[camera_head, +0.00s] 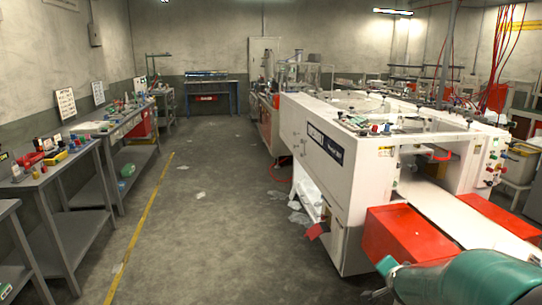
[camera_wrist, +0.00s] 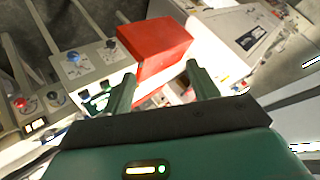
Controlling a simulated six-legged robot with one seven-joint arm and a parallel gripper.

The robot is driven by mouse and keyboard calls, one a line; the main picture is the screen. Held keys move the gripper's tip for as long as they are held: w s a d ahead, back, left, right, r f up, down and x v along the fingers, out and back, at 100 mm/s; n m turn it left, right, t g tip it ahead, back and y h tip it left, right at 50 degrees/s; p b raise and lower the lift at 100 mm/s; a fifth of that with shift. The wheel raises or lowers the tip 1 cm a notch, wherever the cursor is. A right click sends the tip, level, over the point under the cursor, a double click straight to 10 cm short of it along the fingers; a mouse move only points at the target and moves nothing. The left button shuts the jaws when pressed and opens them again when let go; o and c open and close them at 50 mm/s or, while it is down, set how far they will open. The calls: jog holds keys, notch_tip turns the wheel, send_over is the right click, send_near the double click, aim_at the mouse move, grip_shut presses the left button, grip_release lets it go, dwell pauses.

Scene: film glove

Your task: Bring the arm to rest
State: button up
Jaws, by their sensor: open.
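My gripper (camera_wrist: 160,71) shows in the wrist view as two green fingers set apart, with nothing between them. Beyond the fingers is a red box-like part (camera_wrist: 155,45) of the machine. I cannot tell how far the fingers are from it. In the head view, a green part of my arm (camera_head: 465,278) shows at the lower right, in front of the machine. The fingers cannot be made out there.
A long white machine (camera_head: 335,180) with red parts (camera_head: 400,232) fills the right side. Grey workbenches (camera_head: 60,165) with small items line the left wall. The floor (camera_head: 215,230) between is mostly clear, with a yellow line and paper scraps.

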jog(key=s+a+r+n+g+y, duration=0.1)
jog(key=s+a+r+n+y, duration=0.1)
jog(key=s+a+r+n, duration=0.65)
jog(key=s+a+n+g, duration=0.1)
jog(key=s+a, duration=0.3)
jog(key=s, duration=0.4)
jog(key=s+a+r+n+g+y, duration=0.1)
jog(key=s+a, duration=0.3)
jog(key=s, duration=0.4)
jog(key=shift+s+a+n+g, duration=0.2)
jog(key=shift+a+n+g, duration=0.25)
jog(key=shift+n, duration=0.2)
jog(key=shift+d+r, duration=0.1)
jog(key=shift+d, duration=0.1)
